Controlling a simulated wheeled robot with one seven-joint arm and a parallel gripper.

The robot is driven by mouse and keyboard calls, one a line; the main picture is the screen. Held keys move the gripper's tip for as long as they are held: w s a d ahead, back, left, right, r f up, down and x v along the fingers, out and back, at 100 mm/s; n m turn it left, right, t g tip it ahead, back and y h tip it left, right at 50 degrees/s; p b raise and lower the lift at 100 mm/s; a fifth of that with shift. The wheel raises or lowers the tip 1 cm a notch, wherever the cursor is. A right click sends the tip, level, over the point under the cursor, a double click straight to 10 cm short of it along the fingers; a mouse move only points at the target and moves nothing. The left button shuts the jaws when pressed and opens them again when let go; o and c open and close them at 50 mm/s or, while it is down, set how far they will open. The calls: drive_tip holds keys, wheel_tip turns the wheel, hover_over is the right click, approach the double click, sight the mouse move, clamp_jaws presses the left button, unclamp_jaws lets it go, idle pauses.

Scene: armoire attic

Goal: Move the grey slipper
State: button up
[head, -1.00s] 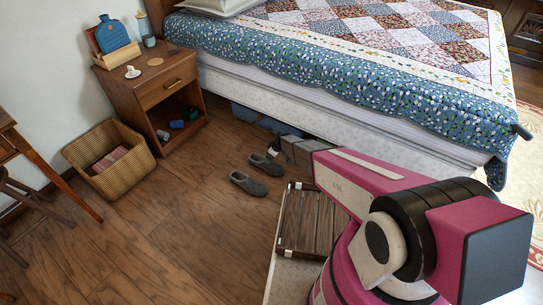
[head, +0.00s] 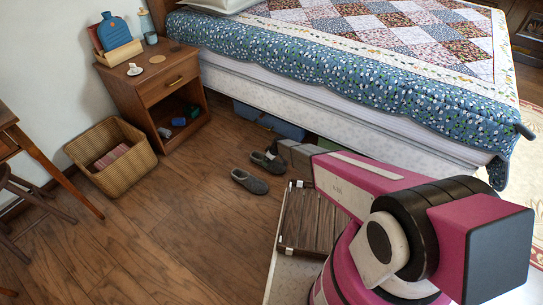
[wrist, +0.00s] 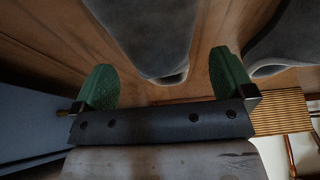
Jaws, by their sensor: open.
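Two grey slippers lie on the wooden floor beside the bed. The front one (head: 249,181) lies nearer the open floor. The other slipper (head: 262,161) lies closer to the bed, partly hidden by my gripper (head: 272,152). In the wrist view my gripper (wrist: 163,82) has its two green fingers wide apart. A grey slipper (wrist: 145,35) shows between and beyond the fingers, and I cannot tell whether they touch it. The other slipper (wrist: 288,38) shows at the right edge, outside the right finger.
A blue box (head: 268,120) sits under the edge of the bed (head: 340,118), close to my gripper. A wicker basket (head: 125,178) and a nightstand (head: 160,88) stand to the left. The floor (head: 165,235) between the basket and the slippers is clear.

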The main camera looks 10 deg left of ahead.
drive_tip(key=x, duration=0.4)
drive_tip(key=shift+a+f, duration=0.1)
drive_tip(key=shift+f, duration=0.05)
drive_tip(key=c, duration=1)
